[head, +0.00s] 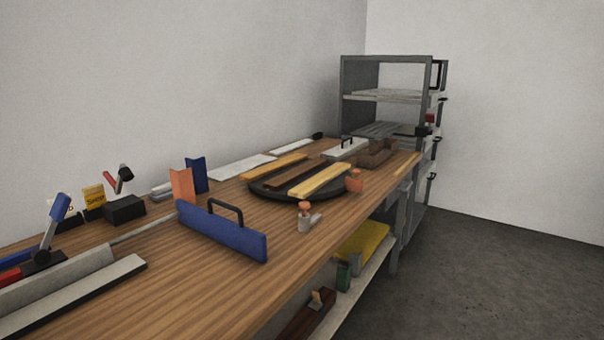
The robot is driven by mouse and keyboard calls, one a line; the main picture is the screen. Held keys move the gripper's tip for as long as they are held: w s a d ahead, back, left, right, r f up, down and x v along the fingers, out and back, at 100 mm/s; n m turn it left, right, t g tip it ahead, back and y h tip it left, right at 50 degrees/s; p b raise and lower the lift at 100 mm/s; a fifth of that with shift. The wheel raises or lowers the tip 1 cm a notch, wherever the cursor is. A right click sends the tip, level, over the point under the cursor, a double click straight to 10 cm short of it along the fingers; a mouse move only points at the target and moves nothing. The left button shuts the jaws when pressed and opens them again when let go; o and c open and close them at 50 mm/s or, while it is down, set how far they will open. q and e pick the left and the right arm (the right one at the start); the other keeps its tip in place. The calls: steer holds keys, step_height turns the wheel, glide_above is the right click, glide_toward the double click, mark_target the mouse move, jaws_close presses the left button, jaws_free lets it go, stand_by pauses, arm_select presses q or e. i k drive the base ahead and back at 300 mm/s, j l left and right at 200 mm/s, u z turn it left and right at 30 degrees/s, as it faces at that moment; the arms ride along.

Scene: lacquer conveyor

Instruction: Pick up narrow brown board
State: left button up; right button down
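A narrow dark brown board (293,177) lies on a black round turntable-like tray (262,194) on the wooden workbench, near the middle of the head view. It lies between two light yellow-tan boards: one (274,167) on its left and farther side, the other (322,179) on its right and nearer side. The nearer tan board seems to hide part of the brown board's edge. Neither of my grippers is in view, and nothing is seen holding the brown board.
A blue plate with a black handle (221,229) stands on the workbench (205,285) in front of the tray. A small grey-and-orange item (305,217) and an orange block (355,181) stand near the bench's right edge. A grey shelf rack (387,97) stands behind. Floor at right is clear.

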mark_target(282, 180)
steer(key=i+l, duration=0.25)
steer(key=i+l+u, duration=0.15)
steer(key=l, duration=0.3)
steer(key=i+l, duration=0.25)
steer(key=l, duration=0.15)
steer(key=i+l+u, duration=0.15)
steer(key=i+l, duration=0.25)
steer(key=l, duration=0.4)
steer(key=i+j+u, duration=0.05)
